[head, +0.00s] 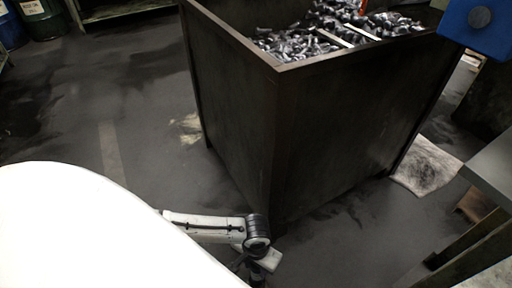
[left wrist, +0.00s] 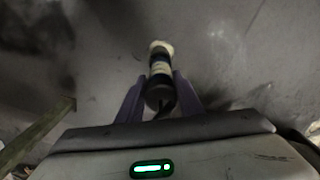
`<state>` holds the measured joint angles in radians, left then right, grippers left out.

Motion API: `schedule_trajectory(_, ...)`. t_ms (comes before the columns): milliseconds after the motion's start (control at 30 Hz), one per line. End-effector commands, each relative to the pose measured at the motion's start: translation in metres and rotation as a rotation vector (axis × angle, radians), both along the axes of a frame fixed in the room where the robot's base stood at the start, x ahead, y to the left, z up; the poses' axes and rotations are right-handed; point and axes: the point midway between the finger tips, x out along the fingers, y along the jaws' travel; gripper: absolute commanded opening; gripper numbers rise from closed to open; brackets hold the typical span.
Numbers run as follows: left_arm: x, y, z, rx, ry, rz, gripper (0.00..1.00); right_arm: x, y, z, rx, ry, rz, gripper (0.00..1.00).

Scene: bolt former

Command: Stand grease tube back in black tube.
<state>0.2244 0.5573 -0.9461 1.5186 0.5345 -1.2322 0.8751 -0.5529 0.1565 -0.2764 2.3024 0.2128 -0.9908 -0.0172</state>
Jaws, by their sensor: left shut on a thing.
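The grease tube (left wrist: 160,68) shows in the left wrist view, with a pale cream end, a dark and light banded body and a dark rounded near end. My left gripper (left wrist: 159,84) is shut on it, with one purple finger on each side. In the head view my left arm reaches to the bottom middle, in front of the large bin, and the grease tube cannot be made out there. The black tube cannot be made out in either view. My right gripper is not in view.
A large dark metal bin (head: 330,140) full of metal parts stands in front of me. A blue box (head: 482,28) is at the top right, and a grey-topped table (head: 492,165) at the right edge. Drums stand at the far left. The floor left of the bin is mostly clear.

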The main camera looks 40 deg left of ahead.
Motion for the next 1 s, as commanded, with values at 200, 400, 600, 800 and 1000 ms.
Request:
schedule_trajectory(200, 0.0, -0.001, -0.007, -0.002, -0.001, 0.0, 0.0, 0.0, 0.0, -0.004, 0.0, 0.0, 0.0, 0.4)
schedule_trajectory(400, 0.001, -0.001, -0.013, -0.002, -0.001, 0.001, 0.0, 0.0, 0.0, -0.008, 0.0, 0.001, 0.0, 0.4)
schedule_trajectory(600, 0.0, 0.0, -0.02, -0.001, -0.001, 0.001, 0.0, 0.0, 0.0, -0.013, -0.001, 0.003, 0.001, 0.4)
schedule_trajectory(800, 0.0, -0.001, -0.026, -0.002, -0.001, 0.0, 0.0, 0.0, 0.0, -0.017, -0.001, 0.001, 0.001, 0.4)
schedule_trajectory(1000, 0.0, -0.001, -0.033, -0.001, -0.001, 0.0, 0.0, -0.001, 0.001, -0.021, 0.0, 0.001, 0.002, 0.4)
